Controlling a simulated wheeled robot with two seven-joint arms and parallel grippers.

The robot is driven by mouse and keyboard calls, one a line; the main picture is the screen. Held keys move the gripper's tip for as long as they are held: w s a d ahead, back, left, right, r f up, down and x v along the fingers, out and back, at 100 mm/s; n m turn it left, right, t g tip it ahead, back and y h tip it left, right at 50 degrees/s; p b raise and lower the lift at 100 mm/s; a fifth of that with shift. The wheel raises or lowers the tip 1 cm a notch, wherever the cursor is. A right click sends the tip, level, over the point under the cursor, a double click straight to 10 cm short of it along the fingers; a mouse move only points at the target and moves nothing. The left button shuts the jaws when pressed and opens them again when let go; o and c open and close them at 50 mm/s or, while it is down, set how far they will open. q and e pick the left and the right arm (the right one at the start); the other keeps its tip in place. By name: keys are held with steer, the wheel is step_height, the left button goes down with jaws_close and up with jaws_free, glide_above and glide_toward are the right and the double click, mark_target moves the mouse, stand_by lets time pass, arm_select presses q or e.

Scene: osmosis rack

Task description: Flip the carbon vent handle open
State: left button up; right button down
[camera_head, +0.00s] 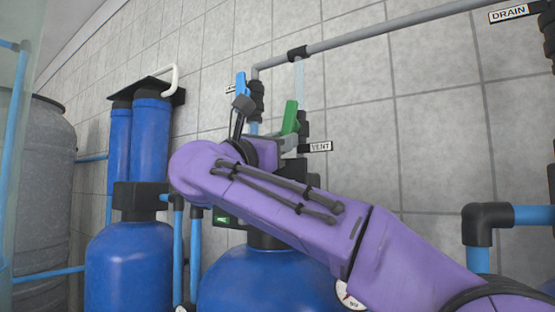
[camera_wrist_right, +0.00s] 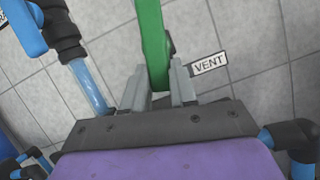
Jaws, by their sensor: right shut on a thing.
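The green vent handle (camera_head: 289,118) stands nearly upright, tilted a little, on the vertical pipe left of the VENT label (camera_head: 317,147). It also shows in the right wrist view (camera_wrist_right: 152,40), where its lower end lies between the grey fingers of my right gripper (camera_wrist_right: 158,88). The right gripper is shut on the handle. In the head view my purple right arm comes in from the lower right and hides part of the valve and most of the gripper (camera_head: 287,143). My left gripper is not in view.
A blue handle (camera_head: 241,84) stands on a neighbouring pipe to the left. A grey pipe (camera_head: 390,27) runs above, to the DRAIN label (camera_head: 508,13). Blue tanks (camera_head: 130,265) stand below. A black elbow (camera_head: 487,222) with blue pipe is at right.

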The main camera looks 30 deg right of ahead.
steer(key=shift+s+d+f+n+t+y+b, duration=0.1)
steer(key=shift+s+f+n+t+y+b, duration=0.1)
steer(key=shift+n+t+b, duration=0.6)
steer(key=shift+s+d+f+n+t+y+b, duration=0.1)
steer(key=shift+n+t+y+b, duration=0.15)
steer(key=shift+n, duration=0.95)
steer(key=c, duration=1.3)
jaws_free()
steer(key=shift+o, duration=0.6)
steer(key=shift+r, duration=0.1)
steer(key=b+v, duration=0.5)
steer(key=v, duration=0.5)
steer(key=shift+b, duration=0.35)
